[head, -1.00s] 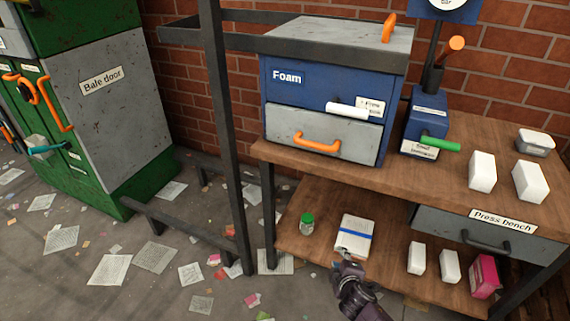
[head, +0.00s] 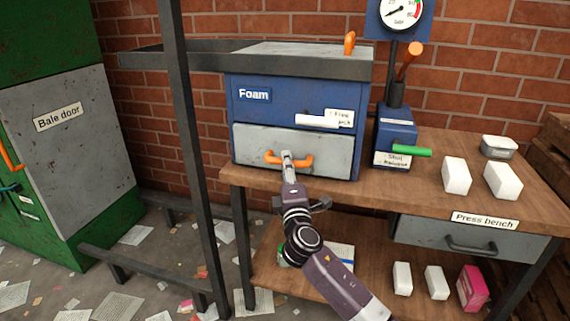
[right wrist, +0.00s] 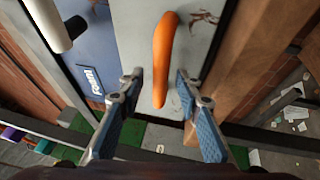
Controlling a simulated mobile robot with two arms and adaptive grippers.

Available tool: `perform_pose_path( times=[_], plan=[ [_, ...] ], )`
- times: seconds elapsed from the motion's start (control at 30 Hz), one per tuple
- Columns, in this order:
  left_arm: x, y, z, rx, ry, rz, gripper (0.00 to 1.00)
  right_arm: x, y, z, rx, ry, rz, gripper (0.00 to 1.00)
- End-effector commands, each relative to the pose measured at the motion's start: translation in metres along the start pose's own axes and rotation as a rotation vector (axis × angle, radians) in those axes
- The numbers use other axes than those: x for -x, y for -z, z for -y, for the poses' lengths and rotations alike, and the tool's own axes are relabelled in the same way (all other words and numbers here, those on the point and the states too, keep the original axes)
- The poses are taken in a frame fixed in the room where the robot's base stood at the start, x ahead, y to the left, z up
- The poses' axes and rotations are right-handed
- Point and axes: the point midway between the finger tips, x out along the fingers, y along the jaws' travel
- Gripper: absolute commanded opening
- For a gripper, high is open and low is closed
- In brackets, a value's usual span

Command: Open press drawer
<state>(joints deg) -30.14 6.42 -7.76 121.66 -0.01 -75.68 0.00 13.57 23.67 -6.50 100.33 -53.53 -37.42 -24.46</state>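The blue Foam press (head: 280,95) stands on the bench. Its grey front drawer (head: 328,150) looks shut, and its orange handle (head: 304,161) faces me. My right gripper (head: 288,158) is at this handle. In the right wrist view the orange handle (right wrist: 164,55) runs upright in front of the right gripper (right wrist: 158,85), with its lower end between the spread fingers. I see a gap on both sides, so the fingers are not closed on it. The bench's own grey drawer (head: 425,236), under the Press bench label, has a dark handle. My left gripper is not in view.
A white-handled lever (head: 318,121) sticks out above the grey drawer. A green-handled valve block (head: 396,145) stands to the press's right. A dark post (head: 186,130) rises on the left. White blocks (head: 457,176) sit on the bench. A lower shelf (head: 375,280) holds several items.

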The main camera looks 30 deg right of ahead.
Motion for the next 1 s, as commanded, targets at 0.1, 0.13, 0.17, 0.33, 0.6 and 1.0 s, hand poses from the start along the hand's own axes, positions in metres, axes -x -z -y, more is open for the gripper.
perform_pose_path(
  times=[0.1,0.13,0.17,0.33,0.6,1.0],
  plan=[
    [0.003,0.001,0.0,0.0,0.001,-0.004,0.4,-0.013,0.001,0.001,-0.001,0.0,-0.001,0.32],
    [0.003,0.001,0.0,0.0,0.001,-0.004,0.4,-0.015,0.001,0.001,0.0,0.001,0.0,0.32],
    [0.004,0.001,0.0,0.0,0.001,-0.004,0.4,-0.017,0.0,0.001,-0.001,0.001,0.0,0.32],
    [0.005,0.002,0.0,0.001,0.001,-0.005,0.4,-0.02,0.0,0.001,-0.001,0.002,-0.001,0.32],
    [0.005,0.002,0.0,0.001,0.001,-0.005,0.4,-0.02,0.0,0.001,-0.002,0.002,-0.001,0.2],
    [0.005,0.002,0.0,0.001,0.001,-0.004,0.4,-0.019,0.0,0.001,-0.002,0.002,-0.001,0.0]
  ],
)
